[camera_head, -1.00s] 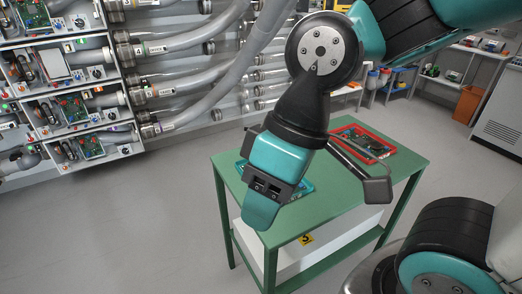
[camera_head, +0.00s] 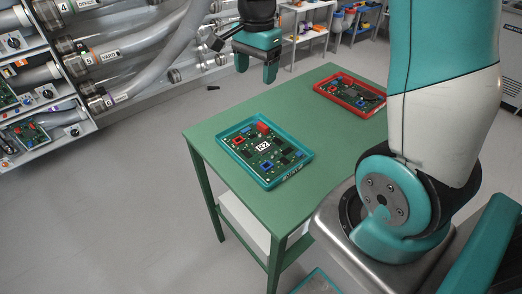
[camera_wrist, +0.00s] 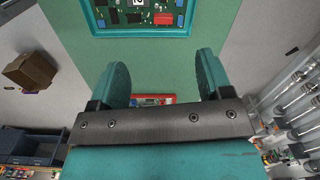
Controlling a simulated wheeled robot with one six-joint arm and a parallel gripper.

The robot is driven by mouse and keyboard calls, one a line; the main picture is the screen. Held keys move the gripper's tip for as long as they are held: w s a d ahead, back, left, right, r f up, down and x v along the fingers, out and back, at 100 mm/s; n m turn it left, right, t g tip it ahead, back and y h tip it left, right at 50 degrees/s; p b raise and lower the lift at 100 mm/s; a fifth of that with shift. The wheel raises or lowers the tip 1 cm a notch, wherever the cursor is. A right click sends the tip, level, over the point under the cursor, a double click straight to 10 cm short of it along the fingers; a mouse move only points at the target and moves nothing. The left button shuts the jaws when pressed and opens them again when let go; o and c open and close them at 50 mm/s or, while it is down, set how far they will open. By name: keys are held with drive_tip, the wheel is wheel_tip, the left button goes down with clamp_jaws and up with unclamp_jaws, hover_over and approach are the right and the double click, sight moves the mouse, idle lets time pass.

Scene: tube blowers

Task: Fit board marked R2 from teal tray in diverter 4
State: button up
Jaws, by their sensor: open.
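The teal tray (camera_head: 291,172) lies on the green table. The board marked R2 (camera_head: 263,147) lies flat inside it, with a red block and blue parts. My gripper (camera_head: 256,70) is open and empty, raised beyond the tray on its far side, fingers pointing down. In the wrist view, my gripper (camera_wrist: 161,65) shows two parted fingers with nothing between them. The teal tray's rim (camera_wrist: 145,33) and part of the board (camera_wrist: 112,17) show at the top edge there, its marking cut off. A hose label reading 4 (camera_head: 63,17) shows at upper left; diverter 4's own slot cannot be told.
A red tray (camera_head: 335,97) with another board lies at the table's far right. Wall units with boards (camera_head: 28,133) and grey hoses (camera_head: 150,75) stand at left. The green table (camera_head: 225,120) is clear between the trays. Open floor (camera_head: 110,190) lies left of it.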

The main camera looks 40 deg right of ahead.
wheel_tip(320, 180, down, 2)
drive_tip(key=w+d+m, duration=0.1)
drive_tip(key=d+m, duration=0.1)
drive_tip(key=d, duration=0.1)
hover_over(261, 125)
wheel_tip(261, 125, down, 11)
drive_tip(key=shift+s+f, duration=0.1)
drive_tip(key=shift+s, duration=0.05)
drive_tip(key=shift+f, duration=2.8)
drive_tip(key=shift+c, duration=0.2)
drive_tip(key=c, duration=1.1)
